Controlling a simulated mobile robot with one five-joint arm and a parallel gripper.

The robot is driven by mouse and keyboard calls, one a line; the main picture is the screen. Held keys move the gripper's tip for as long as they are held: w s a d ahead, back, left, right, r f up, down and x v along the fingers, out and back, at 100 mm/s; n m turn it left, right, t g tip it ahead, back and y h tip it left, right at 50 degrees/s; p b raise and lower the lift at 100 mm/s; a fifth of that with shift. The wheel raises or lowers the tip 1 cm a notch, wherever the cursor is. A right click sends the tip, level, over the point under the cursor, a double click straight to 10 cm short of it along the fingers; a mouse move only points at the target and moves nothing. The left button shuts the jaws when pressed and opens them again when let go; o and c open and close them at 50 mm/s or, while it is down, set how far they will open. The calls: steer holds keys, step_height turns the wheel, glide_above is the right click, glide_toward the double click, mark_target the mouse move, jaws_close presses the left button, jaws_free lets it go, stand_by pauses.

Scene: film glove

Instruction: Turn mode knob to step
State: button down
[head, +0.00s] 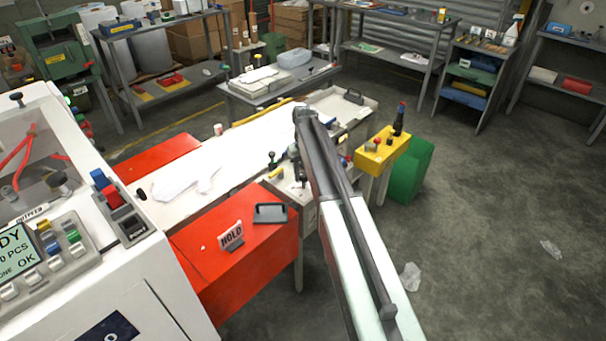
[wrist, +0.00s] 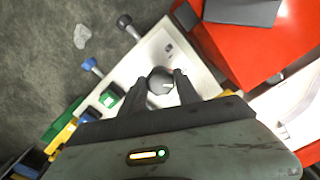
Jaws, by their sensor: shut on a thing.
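A round dark knob (wrist: 158,76) with a pale mark toward its right side sits on a light grey control panel (wrist: 187,52) in the wrist view. My gripper (wrist: 160,84) has one finger on each side of the knob and is shut on it. Printing on the panel near the knob is too small to read. In the head view my arm crosses in front of the panel (head: 304,214), and the knob cannot be made out there.
In the wrist view, a blue-topped lever (wrist: 90,65), a black-topped lever (wrist: 124,22) and a green button (wrist: 109,97) stand near the knob. A red table (wrist: 265,50) adjoins the panel. A yellow box (head: 372,158) stands right of my arm; open floor lies beyond.

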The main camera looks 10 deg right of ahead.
mark_target(304, 175)
steer(key=shift+s+m, duration=0.1)
steer(key=shift+m, duration=0.3)
steer(key=c, duration=0.9)
jaws_free()
step_height(304, 175, up, 8)
steer(key=p, duration=0.8)
steer(key=shift+f, duration=0.1)
